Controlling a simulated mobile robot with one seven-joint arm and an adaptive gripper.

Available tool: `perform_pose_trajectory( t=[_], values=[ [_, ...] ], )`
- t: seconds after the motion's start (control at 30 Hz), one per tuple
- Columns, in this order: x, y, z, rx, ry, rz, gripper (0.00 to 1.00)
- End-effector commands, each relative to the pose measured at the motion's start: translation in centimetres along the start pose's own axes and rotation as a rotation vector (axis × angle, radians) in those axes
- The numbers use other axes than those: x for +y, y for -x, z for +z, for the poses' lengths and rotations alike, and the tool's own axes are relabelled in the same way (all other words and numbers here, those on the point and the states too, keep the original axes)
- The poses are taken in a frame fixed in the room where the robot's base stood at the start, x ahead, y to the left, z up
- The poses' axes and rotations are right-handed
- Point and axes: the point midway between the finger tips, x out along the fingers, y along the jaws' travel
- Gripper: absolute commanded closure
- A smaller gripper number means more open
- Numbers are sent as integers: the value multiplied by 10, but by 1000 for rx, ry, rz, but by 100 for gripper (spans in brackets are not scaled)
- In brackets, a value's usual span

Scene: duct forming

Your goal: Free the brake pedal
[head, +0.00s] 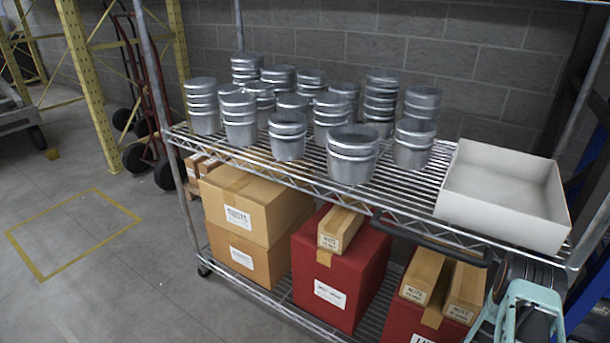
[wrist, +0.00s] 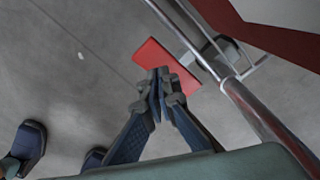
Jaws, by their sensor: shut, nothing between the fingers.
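The brake pedal (wrist: 153,55) is a flat red plate in the wrist view, low by the floor, joined to a grey metal piece at a caster under the cart's corner. My gripper (wrist: 164,75) is shut and empty, its fingertips together and overlapping the pedal's near edge in the picture. I cannot tell whether they touch it. The fingers hide part of the plate. The pedal does not show in the head view.
A wire shelf cart (head: 400,205) carries several metal cans and a white tray (head: 505,195) on top. Cardboard boxes (head: 245,210) and red boxes (head: 340,265) fill its lower shelf.

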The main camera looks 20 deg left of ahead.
Motion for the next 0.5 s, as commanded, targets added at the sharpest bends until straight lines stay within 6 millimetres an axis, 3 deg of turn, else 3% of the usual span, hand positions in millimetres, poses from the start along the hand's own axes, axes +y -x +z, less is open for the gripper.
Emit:
perform_pose_trajectory(
  t=[0.5],
  values=[
    [0,-9,0,0,0,0,100]
  ],
)
